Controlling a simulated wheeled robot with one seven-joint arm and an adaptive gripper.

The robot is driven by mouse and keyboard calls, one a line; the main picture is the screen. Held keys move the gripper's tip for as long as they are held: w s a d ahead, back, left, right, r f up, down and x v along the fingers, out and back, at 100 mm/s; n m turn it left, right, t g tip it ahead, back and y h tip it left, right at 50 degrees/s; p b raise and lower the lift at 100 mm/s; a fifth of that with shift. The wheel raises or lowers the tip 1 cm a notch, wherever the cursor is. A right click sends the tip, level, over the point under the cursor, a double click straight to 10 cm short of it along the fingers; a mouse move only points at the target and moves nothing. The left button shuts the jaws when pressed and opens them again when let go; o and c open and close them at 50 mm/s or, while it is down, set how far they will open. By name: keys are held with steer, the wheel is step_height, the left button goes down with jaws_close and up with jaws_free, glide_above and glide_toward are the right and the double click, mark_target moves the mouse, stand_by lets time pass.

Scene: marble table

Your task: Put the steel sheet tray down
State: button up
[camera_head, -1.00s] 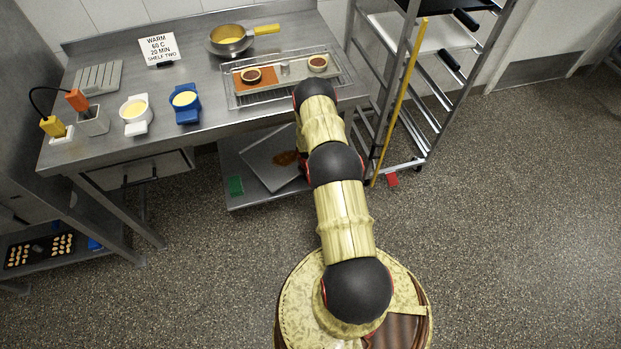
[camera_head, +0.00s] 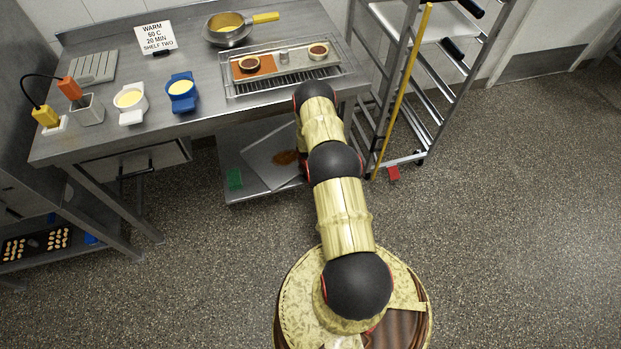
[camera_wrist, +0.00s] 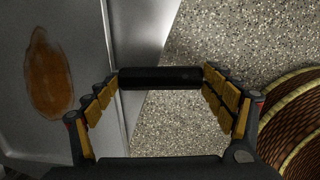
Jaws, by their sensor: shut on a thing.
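The steel sheet tray (camera_head: 268,170) is a grey metal sheet with a brown stain, at the lower shelf (camera_head: 240,197) under the steel table. Whether it rests on the shelf or hangs just above it, I cannot tell. In the wrist view the tray (camera_wrist: 85,30) fills the left side, with its raised rim near the fingers. My gripper (camera_wrist: 162,78) is shut on the tray's black handle (camera_wrist: 160,78), which spans between the two fingers. In the head view my arm hides the gripper and the tray's right side.
A green item (camera_head: 235,179) lies on the lower shelf left of the tray. A wheeled rack (camera_head: 430,95) with a yellow pole (camera_head: 402,90) stands at right, a red item (camera_head: 393,173) by its foot. The tabletop (camera_head: 205,55) holds a pan, bowls and a wire rack. Open floor lies right.

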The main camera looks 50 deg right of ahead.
steer(key=shift+f+b, duration=0.45)
steer(key=shift+f, duration=0.05)
steer(key=o, duration=1.8)
steer(key=shift+c, duration=0.2)
steer(key=shift+o, duration=0.7)
steer(key=shift+o, duration=0.5)
steer(key=shift+s, duration=0.1)
step_height(320, 180, up, 12)
steer(key=a, duration=0.1)
steer(key=shift+s+a, duration=0.15)
steer(key=shift+a, duration=0.1)
